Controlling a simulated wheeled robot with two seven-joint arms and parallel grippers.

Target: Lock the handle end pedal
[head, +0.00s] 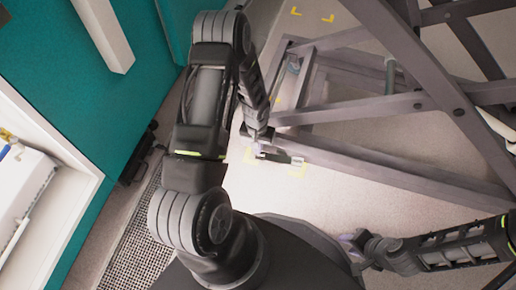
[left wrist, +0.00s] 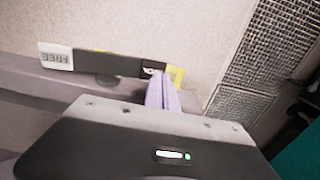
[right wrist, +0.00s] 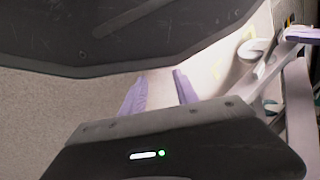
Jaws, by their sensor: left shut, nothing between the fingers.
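The pedal shows in the left wrist view as a narrow dark bar (left wrist: 115,65) with a white label (left wrist: 57,57) reading FREE, upside down, at its left end. A small marked patch (left wrist: 152,69) is near its right end. In the head view the pedal (head: 278,156) is low at the corner of the grey frame. My left gripper (head: 257,149) is over the pedal's left part. Its shut lilac fingers (left wrist: 162,82) overlap the bar's right end; I cannot tell whether they touch it. My right gripper (head: 347,240) is open and empty near my base, also in the right wrist view (right wrist: 158,88).
The grey wheeled-looking frame (head: 400,170) with crossed beams fills the right side. A teal wall (head: 60,60) with a white-edged opening (head: 75,160) is at left. A floor grate (head: 130,235) lies beside it. Yellow corner marks (head: 328,18) are on the pale floor.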

